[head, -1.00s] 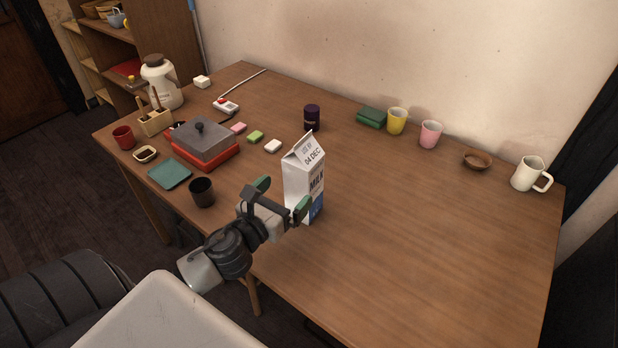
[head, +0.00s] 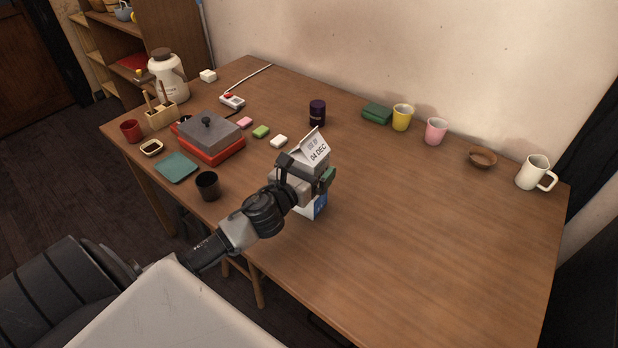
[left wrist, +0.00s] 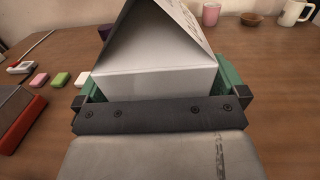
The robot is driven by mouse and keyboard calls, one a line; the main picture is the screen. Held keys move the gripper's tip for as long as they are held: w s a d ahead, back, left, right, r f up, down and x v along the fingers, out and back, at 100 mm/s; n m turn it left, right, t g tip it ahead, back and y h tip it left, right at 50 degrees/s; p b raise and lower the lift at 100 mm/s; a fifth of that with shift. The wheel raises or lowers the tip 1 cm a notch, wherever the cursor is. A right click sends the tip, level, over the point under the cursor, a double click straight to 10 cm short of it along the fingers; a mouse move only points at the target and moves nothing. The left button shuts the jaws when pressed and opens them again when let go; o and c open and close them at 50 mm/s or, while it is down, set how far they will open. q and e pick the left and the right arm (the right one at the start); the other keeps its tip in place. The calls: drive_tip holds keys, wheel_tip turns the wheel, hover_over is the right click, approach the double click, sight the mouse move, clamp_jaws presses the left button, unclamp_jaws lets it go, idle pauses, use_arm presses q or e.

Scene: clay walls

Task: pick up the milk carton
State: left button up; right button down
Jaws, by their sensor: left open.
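The milk carton (head: 315,150) stands upright near the front edge of the wooden table, white with a gabled top and a blue patch low down. My left gripper (head: 312,172) is at the carton's upper part and hides much of its front in the head view. In the left wrist view the carton (left wrist: 155,55) fills the space between the green fingers of my left gripper (left wrist: 158,82), one finger on each side. The jaws are open around it; whether the fingers touch it is not clear. My right gripper is not in view.
A black cup (head: 208,186), a teal square (head: 177,167) and a red-and-grey pot (head: 210,138) stand left of the carton. A dark jar (head: 317,113) is behind it. Yellow (head: 402,117) and pink (head: 436,131) cups line the back. The table's right half is mostly clear.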

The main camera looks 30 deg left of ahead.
use_arm(q)
drive_tip(key=c, duration=1.6)
drive_tip(key=shift+r, duration=0.15)
drive_tip(key=shift+c, duration=0.3)
drive_tip(key=shift+r, duration=0.1)
